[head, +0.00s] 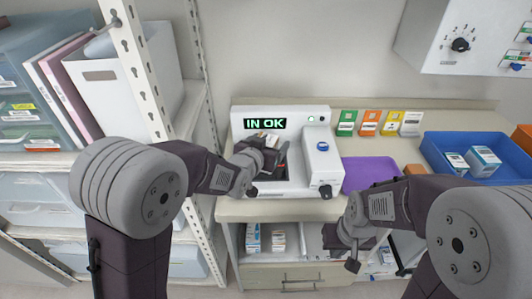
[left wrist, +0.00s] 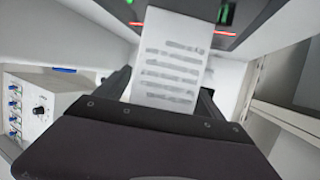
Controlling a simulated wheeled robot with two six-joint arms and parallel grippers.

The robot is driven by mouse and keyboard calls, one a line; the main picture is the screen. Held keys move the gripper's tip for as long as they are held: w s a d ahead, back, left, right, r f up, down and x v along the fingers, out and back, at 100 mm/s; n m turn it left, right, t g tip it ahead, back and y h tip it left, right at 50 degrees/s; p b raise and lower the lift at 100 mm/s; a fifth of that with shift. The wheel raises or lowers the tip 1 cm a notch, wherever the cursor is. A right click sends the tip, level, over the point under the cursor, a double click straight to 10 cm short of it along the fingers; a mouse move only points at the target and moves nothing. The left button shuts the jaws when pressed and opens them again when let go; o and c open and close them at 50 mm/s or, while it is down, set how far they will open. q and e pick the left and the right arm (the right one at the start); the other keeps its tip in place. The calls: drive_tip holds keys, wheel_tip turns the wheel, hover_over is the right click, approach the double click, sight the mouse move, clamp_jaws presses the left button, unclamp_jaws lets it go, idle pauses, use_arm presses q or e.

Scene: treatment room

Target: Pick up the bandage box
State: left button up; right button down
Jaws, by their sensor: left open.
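Several small boxes show, and I cannot tell by label which is the bandage box.
The white device (head: 322,150) stands on the counter. A purple tray (head: 358,176) and a blue bin (head: 440,148) with white boxes (head: 483,160) lie to its right. Coloured cards (head: 368,122) line the back. A shelf rack (head: 150,80) stands close on the left.

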use_arm(q)
drive_tip(key=shift+s+r, duration=0.1)
drive_tip(key=shift+s, duration=0.05)
drive_tip(key=shift+c, duration=1.2)
drive_tip(key=c, duration=1.3)
drive_tip(key=shift+o, duration=0.2)
wheel_tip(320, 180, up, 5)
drive_tip(key=shift+f+p, duration=0.15)
drive_tip(key=shift+p, duration=0.35)
drive_tip(key=s+d+r+p, duration=0.5)
drive_tip(key=s+d+r, duration=0.1)
drive_tip(key=d, duration=0.4)
drive_tip(key=shift+r, duration=0.15)
